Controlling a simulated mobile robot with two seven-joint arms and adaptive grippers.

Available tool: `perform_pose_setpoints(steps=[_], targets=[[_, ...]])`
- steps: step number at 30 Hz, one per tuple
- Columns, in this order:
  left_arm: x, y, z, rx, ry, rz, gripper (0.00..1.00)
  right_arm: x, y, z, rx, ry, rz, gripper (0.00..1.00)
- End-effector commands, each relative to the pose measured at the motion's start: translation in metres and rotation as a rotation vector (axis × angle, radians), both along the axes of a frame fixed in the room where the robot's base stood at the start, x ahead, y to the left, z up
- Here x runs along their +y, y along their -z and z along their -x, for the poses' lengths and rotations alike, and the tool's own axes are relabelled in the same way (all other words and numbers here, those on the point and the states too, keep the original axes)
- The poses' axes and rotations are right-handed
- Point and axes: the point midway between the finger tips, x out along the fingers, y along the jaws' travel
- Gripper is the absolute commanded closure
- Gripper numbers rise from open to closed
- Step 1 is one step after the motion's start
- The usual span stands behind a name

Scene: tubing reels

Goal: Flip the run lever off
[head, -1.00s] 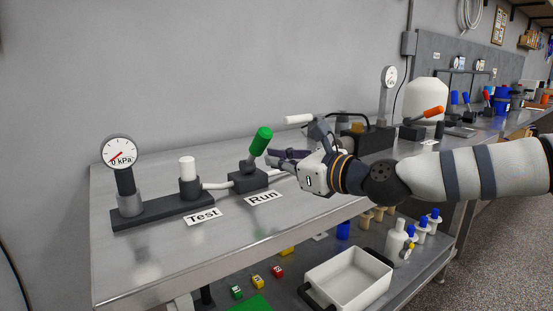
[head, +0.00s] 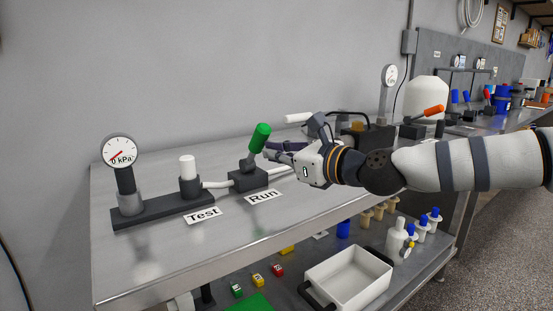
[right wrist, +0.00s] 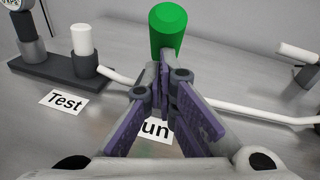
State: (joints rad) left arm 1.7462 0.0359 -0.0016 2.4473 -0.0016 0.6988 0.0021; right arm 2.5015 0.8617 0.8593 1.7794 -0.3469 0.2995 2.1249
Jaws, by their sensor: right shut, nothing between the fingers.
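The run lever has a green handle (head: 260,138) on a dark base (head: 248,180), behind the "Run" label (head: 263,197). The lever stands up from the base and leans to the right in the head view. My right gripper (head: 266,151) is shut and empty, its fingertips at the right side of the lever, just below the green grip. In the right wrist view the green grip (right wrist: 167,30) rises right beyond the closed fingertips (right wrist: 165,66); I cannot tell whether they touch it. The fingers hide part of the lever's stem and label there. My left gripper is not in view.
A gauge (head: 120,152) reading near 0 kPa and a white-capped post (head: 188,168) stand left of the lever by the "Test" label (head: 203,215). White tubing (head: 216,185) runs to the lever base. A white bin (head: 348,278) sits on the lower shelf. The bench front is clear.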

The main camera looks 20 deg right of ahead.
Motion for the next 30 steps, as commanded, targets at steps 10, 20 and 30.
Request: perform_pose_setpoints(steps=[10,20,30], targets=[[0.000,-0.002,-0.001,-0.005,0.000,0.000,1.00,0.005,-0.024,-0.014,-0.004,0.000,-0.002,1.00],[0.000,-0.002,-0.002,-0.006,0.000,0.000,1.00,0.013,-0.046,-0.040,-0.004,0.000,-0.002,1.00],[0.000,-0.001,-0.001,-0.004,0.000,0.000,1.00,0.021,-0.057,-0.062,-0.003,0.000,-0.001,1.00]])
